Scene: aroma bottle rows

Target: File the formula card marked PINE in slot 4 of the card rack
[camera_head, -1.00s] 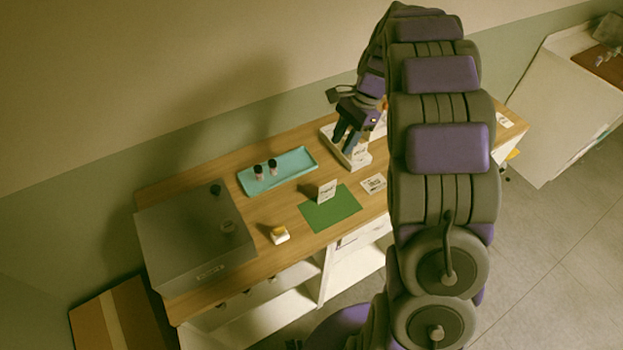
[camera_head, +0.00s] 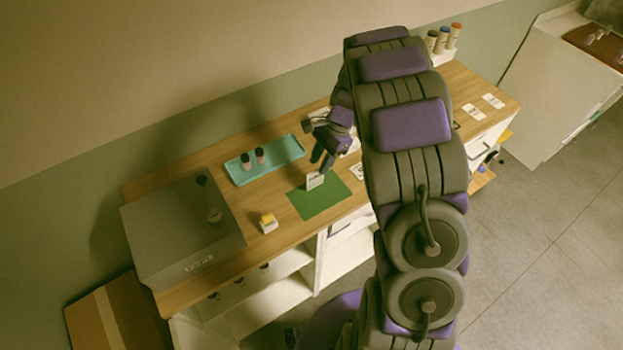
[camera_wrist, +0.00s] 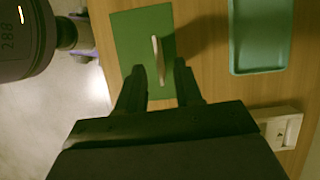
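A small white card (camera_head: 315,180) stands upright on a green mat (camera_head: 322,203); its print is too small to read. In the wrist view the card (camera_wrist: 160,62) shows almost edge-on over the mat (camera_wrist: 128,35). My gripper (camera_head: 322,160) is above the card, fingers pointing down. In the wrist view my gripper (camera_wrist: 159,72) is open, with the card's near part in line with the gap between the fingertips and space on both sides. A pale stand (camera_wrist: 285,130), possibly the card rack, is at lower right there; my arm mostly hides that area in the head view.
A teal tray (camera_head: 283,162) with two dark bottles lies left of my gripper; it also shows in the wrist view (camera_wrist: 238,68). A grey box (camera_head: 180,240) fills the table's left end. A yellow-topped white block (camera_head: 268,223) sits near the front edge. Several capped bottles (camera_head: 443,40) stand at the back right.

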